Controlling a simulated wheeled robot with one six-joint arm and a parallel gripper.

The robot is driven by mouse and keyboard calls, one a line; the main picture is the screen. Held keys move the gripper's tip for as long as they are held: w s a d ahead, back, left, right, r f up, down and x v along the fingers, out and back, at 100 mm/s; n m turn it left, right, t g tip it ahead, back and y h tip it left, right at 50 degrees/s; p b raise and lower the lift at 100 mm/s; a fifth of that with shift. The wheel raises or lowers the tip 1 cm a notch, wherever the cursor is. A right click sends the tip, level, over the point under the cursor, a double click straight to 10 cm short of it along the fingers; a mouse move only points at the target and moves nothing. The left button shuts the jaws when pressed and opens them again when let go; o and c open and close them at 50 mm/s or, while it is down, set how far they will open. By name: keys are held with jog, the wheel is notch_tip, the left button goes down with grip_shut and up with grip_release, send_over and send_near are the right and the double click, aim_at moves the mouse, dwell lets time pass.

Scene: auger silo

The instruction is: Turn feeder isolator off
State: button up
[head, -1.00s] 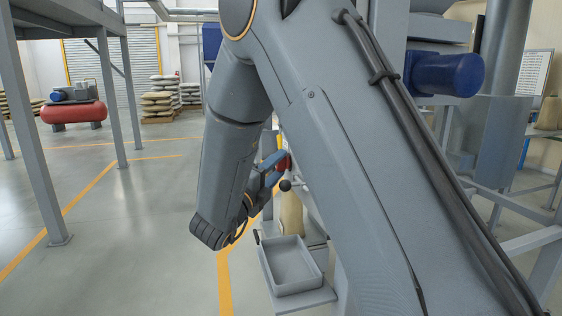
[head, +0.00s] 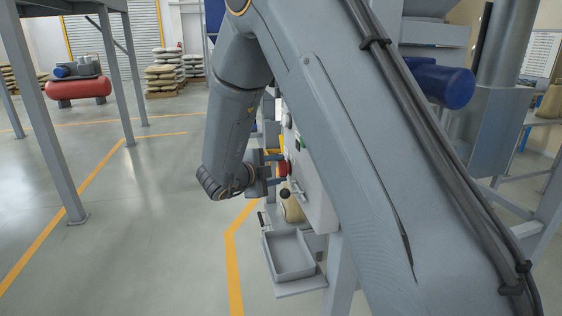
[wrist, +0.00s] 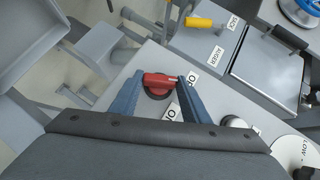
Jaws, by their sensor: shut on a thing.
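The feeder isolator's red handle (wrist: 158,80) sits on a round black base on the grey panel (wrist: 228,108). My gripper (wrist: 160,81) has one blue-grey finger at each end of the handle and is shut on it. In the wrist view the handle lies nearly level across the picture. Two white labels, partly hidden by the right finger, lie beside the switch; I cannot read them fully. In the head view the red handle (head: 283,169) shows at the tips of my gripper (head: 277,168), partly hidden by it.
A lever with a black ball (head: 285,193) juts out below the isolator. A grey tray (head: 289,256) stands below the panel. Open floor lies to the left.

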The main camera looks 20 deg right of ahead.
jog(key=shift+a+n+g+p, duration=0.1)
jog(key=shift+n+g+p, duration=0.2)
jog(key=shift+p, duration=0.4)
jog(key=o, duration=1)
jog(key=shift+w, duration=0.1)
jog(key=shift+o, duration=0.2)
jog(key=b+v, duration=0.1)
jog(key=v, duration=0.6)
jog(key=shift+s+a+r, duration=0.15)
jog(key=shift+s+r, duration=0.1)
jog(key=shift+s, duration=0.05)
